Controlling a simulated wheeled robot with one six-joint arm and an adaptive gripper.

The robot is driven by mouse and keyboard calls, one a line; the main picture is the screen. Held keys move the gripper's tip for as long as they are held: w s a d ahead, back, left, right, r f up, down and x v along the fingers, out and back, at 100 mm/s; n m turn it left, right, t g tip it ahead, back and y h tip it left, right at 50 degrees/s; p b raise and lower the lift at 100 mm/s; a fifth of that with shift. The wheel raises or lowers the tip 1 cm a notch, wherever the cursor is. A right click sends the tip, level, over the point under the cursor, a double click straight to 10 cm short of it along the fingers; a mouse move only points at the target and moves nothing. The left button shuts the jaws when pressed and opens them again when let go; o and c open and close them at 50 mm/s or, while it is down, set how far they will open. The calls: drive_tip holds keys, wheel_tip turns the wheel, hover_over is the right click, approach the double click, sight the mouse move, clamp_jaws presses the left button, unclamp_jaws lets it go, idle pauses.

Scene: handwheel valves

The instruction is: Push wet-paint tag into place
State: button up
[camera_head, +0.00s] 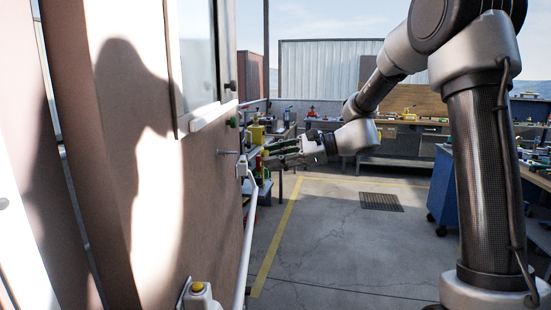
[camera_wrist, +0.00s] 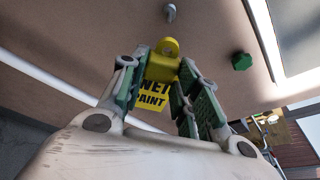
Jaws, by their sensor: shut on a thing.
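The wet-paint tag (camera_wrist: 162,66) is yellow with black lettering, and its upper part is a thick yellow tab with a hole. My gripper (camera_wrist: 157,74) is shut on the tag, with its green-padded fingers on either side of the tab. In the head view my gripper (camera_head: 280,149) reaches left toward the brown wall; the tag cannot be clearly told apart there. A metal peg (camera_wrist: 169,13) sticks out of the wall, and also shows in the head view (camera_head: 228,152). The tag's hole is apart from the peg in the wrist picture. Part of the lettering is hidden by my fingers.
A green knob (camera_wrist: 241,61) is on the wall to the right of the peg. A white handrail (camera_head: 246,235) runs along the brown wall (camera_head: 205,205). Workbenches (camera_head: 405,128) stand at the back, and a blue cabinet (camera_head: 445,195) at the right. The floor between is clear.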

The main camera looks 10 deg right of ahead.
drive_tip(key=shift+d, duration=0.1)
drive_tip(key=shift+w+a, duration=0.2)
drive_tip(key=shift+a, duration=1.15)
drive_tip(key=shift+w+a, duration=0.15)
drive_tip(key=shift+a, duration=1.15)
drive_tip(key=shift+a, duration=0.15)
drive_tip(key=shift+w+a, duration=0.15)
drive_tip(key=shift+a, duration=0.85)
drive_tip(key=shift+w+a, duration=0.15)
drive_tip(key=shift+a, duration=0.85)
drive_tip(key=o, duration=1.1)
drive_tip(key=shift+a, duration=0.1)
